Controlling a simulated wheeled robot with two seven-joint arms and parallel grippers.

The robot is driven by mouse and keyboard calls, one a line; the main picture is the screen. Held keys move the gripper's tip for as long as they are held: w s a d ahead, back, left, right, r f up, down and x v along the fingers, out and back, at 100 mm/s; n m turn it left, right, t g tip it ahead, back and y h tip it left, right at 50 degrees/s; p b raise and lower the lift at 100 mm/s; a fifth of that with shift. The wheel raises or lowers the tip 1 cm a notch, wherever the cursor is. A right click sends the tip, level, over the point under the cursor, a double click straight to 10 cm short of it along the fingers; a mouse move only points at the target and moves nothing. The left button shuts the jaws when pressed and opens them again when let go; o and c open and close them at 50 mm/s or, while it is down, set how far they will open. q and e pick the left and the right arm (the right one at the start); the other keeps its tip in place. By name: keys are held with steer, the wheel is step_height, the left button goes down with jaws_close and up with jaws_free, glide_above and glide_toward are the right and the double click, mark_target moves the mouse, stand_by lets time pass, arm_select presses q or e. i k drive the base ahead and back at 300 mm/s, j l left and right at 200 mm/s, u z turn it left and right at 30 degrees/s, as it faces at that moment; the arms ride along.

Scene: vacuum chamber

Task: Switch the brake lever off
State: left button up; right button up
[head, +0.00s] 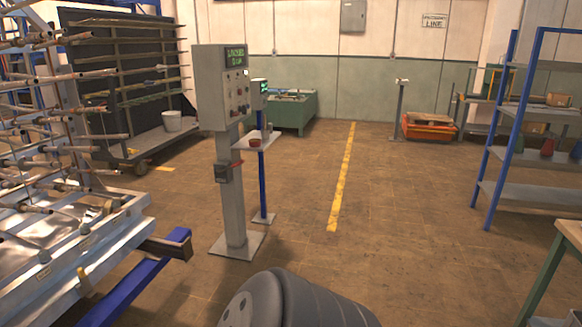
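A grey control cabinet (223,88) with a green lit display, knobs and buttons stands on a grey post (235,215) left of centre. A small dark switch box (222,173) is mounted on the post below the cabinet. A thin reddish part (237,163) shows beside that box. I cannot tell for sure which part is the brake lever, or its position. Neither of my grippers is in view. A dark grey rounded body fills the bottom middle of the view.
A blue post with a small shelf (256,140) stands close behind the cabinet. A metal rack with many rods (60,190) and a blue beam (135,280) fill the left. Blue shelving (535,195) stands right. The floor around the yellow line (343,175) is clear.

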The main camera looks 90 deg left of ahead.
mark_target(219, 172)
steer(key=u, duration=3.25)
steer(key=i+z, duration=0.15)
steer(key=i, duration=0.35)
steer(key=i+j+z, duration=0.15)
steer(key=i, duration=0.35)
steer(key=i+j+z, duration=0.2)
steer(key=i, duration=0.25)
steer(key=i+j+z, duration=0.15)
steer(key=i, duration=0.35)
steer(key=i+j+z, duration=0.15)
steer(key=i+j, duration=0.25)
steer(key=i, duration=0.05)
